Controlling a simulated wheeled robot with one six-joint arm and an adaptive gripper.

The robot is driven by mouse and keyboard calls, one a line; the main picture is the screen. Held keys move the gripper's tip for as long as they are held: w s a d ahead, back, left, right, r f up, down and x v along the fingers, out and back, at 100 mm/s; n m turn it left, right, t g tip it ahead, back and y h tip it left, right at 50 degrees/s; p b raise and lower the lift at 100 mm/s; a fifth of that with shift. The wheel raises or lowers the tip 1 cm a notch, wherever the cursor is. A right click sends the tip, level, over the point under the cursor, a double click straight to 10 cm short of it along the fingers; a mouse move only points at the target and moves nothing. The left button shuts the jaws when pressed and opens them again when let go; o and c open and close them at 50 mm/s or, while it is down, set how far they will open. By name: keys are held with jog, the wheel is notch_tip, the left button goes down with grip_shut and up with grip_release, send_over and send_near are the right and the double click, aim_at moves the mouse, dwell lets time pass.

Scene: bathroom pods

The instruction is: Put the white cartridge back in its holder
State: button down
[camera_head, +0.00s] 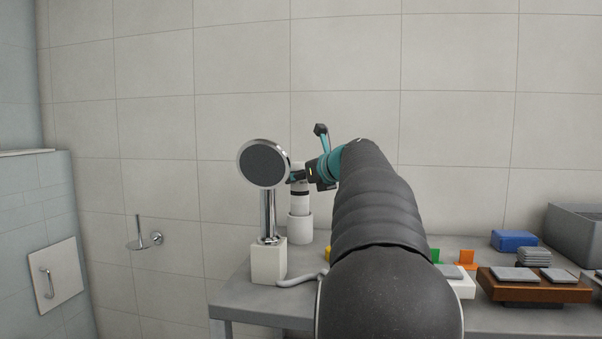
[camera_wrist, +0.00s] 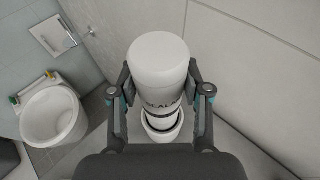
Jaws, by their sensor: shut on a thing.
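The white cartridge (camera_wrist: 158,62) has a dark band and dark lettering. My gripper (camera_wrist: 160,90) is shut on its sides, one finger on each side, in the wrist view. The white round holder (camera_wrist: 162,131) shows below the cartridge as a cup with a dark inner ring. In the head view the cartridge (camera_head: 301,202) stands upright, in line with the holder (camera_head: 300,228) on the grey table. Its lower end appears at or inside the holder's rim; how deep it sits I cannot tell.
A chrome shower head (camera_head: 264,165) on a white block (camera_head: 268,262) stands left of the holder, close in front. My arm hides the table's middle. A brown tray (camera_head: 535,288) with grey pads, a blue box (camera_head: 514,241) and a grey bin (camera_head: 577,235) are at right.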

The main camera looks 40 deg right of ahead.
aim_at(301, 162)
jog(key=shift+f, duration=0.3)
jog(key=shift+c, duration=0.6)
grip_release()
jog(key=shift+r+p, duration=2.75)
jog(key=shift+r, duration=0.25)
